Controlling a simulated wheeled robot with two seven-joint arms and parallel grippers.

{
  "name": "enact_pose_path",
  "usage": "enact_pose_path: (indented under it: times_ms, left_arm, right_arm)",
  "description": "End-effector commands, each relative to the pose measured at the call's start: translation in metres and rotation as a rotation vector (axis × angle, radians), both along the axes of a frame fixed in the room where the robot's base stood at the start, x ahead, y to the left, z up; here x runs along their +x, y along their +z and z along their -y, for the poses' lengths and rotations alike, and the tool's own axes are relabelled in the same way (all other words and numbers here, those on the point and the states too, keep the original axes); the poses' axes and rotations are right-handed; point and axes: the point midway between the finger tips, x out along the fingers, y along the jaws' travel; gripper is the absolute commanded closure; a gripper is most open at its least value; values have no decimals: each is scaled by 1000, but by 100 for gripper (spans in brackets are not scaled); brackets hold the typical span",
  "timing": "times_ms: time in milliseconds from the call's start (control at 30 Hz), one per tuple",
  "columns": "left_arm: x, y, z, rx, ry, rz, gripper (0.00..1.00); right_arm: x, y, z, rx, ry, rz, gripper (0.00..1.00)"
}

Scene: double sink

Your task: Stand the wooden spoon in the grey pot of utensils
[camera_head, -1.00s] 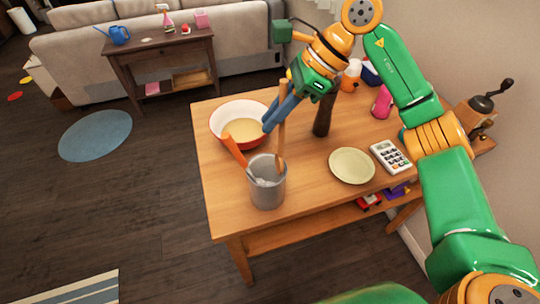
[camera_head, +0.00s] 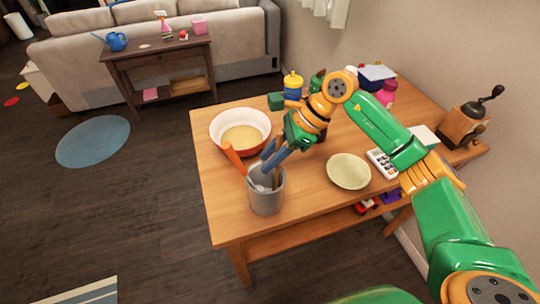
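The grey pot (camera_head: 266,198) stands near the front left corner of the wooden table. An orange-handled utensil (camera_head: 233,158) leans out of it to the left. My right gripper (camera_head: 267,168) points down at the pot's rim, its blue fingers at the pot's mouth. A small piece of the wooden spoon (camera_head: 277,178) shows just below the fingers, inside the pot's right side. The rest of the spoon is hidden by the gripper and the pot. I cannot tell whether the fingers still grip it. My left gripper is not in view.
A red-rimmed bowl (camera_head: 240,129) sits behind the pot. A pale plate (camera_head: 348,171) and a calculator (camera_head: 381,162) lie to the right. A coffee grinder (camera_head: 466,122) and several bottles are further off. The table front between pot and plate is clear.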

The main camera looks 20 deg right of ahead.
Motion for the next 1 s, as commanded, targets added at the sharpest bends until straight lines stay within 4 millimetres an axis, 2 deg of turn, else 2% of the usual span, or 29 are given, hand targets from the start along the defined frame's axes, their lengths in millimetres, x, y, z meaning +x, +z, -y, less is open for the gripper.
enact_pose_path:
  times_ms: [367,433,567,800,1000]
  left_arm:
    - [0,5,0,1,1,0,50]
    - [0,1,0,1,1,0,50]
    - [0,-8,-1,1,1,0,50]
    - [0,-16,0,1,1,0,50]
    - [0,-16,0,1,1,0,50]
  right_arm:
    - [0,5,0,0,1,-1,54]
    - [0,8,4,0,-1,2,54]
    - [-3,28,18,0,-1,5,54]
    - [-9,76,49,1,-4,4,54]
    - [-13,99,63,1,-1,1,54]
